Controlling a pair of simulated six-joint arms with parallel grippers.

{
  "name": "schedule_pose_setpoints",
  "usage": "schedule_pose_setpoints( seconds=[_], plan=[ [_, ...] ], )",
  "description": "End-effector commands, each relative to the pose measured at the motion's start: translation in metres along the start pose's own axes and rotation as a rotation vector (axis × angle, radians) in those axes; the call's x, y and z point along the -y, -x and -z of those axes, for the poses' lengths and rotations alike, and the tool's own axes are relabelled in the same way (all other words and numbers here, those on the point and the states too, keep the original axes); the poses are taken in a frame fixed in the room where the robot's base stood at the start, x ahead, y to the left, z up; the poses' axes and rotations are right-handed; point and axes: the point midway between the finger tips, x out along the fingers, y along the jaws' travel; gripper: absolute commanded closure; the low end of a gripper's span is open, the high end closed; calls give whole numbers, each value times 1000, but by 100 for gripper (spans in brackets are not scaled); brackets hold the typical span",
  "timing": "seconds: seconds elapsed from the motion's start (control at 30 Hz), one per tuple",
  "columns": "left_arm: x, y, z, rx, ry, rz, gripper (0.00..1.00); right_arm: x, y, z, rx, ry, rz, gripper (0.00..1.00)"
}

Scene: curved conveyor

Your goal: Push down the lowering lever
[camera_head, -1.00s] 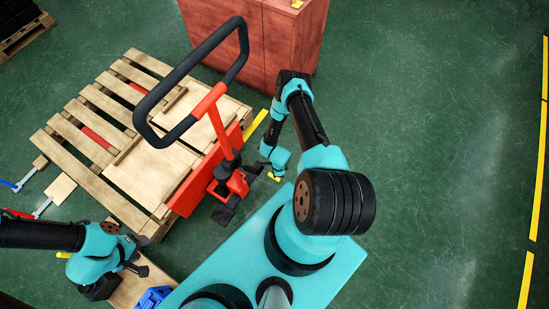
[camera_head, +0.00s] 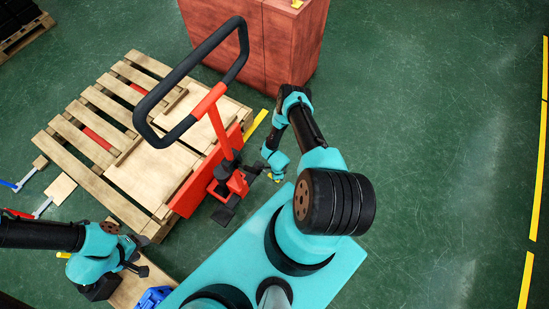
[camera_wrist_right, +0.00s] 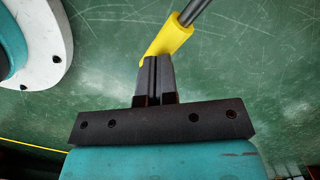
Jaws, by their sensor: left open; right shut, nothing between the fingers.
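The lowering lever (camera_wrist_right: 168,38) is a yellow grip on a grey rod in the right wrist view. A small yellow end beside the jack (camera_head: 277,180) in the head view looks like the same lever. My right gripper (camera_wrist_right: 156,62) is shut and empty, its tips right at the lower end of the yellow grip; I cannot tell whether they touch it. The red pallet jack (camera_head: 222,128) stands with its black loop handle raised, left of my right forearm. My left gripper (camera_head: 140,263) is open and empty at the lower left.
A wooden pallet (camera_head: 97,162) with boards lies left of the jack. A reddish-brown cabinet (camera_head: 235,45) stands behind. A blue object (camera_head: 152,297) lies near my left gripper. The green floor (camera_head: 435,130) at right is clear.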

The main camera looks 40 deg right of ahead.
Motion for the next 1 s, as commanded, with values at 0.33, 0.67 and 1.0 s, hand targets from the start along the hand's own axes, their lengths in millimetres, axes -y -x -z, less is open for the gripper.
schedule_pose_setpoints(
  seconds=[0.33,0.67,1.0],
  plan=[
    [0,0,0,0,0,0,47,0,-10,3,-1,-2,0,100],
    [0,0,0,0,0,0,47,0,3,30,-1,-1,-1,100],
    [0,0,0,0,0,0,47,0,4,30,-1,-1,0,100]
  ],
)
